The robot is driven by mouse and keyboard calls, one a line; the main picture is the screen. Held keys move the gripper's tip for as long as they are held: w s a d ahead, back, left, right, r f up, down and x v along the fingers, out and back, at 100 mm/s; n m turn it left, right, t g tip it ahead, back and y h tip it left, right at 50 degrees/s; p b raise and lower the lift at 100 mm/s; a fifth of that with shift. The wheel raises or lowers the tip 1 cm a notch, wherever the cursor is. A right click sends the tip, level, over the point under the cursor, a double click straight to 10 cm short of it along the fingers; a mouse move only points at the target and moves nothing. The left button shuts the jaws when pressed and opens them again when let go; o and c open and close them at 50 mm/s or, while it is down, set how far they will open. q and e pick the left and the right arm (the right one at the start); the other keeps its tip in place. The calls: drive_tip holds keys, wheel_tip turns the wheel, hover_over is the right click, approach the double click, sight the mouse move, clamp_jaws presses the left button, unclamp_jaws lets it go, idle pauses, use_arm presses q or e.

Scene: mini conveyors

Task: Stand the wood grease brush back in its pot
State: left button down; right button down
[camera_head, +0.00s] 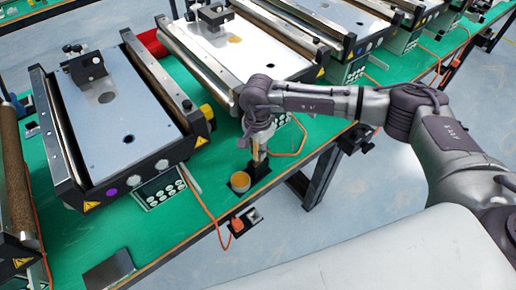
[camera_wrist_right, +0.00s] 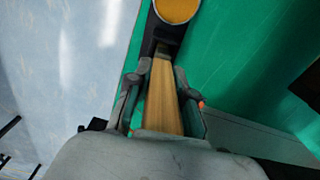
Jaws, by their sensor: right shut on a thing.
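The wood grease brush (camera_wrist_right: 165,100) is between the fingers of my right gripper (camera_wrist_right: 162,92), which is shut on its flat wooden part. In the head view my right gripper (camera_head: 260,140) points down at the table's front edge, with a pale bit of the brush (camera_head: 257,158) below it. The pot (camera_head: 240,182), round with orange-yellow grease inside, stands just left of and nearer than the brush. In the wrist view the pot (camera_wrist_right: 178,9) is cut off at the top, beyond the brush's far end. I cannot tell whether the brush touches anything below. My left gripper is out of view.
A black holder (camera_head: 260,171) sits under and beside the pot. Mini conveyors (camera_head: 122,112) stand behind on the green table (camera_head: 205,172). An orange cable (camera_head: 205,208) with a red-orange end lies left of the pot. The table edge and floor are close in front.

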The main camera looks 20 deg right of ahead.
drive_tip(key=c, duration=0.9)
unclamp_jaws()
drive_tip(key=shift+c, duration=0.2)
drive_tip(key=shift+o, duration=0.2)
drive_tip(key=o, duration=0.5)
drive_tip(key=shift+r+p, duration=1.9)
drive_tip(key=shift+r, duration=2.1)
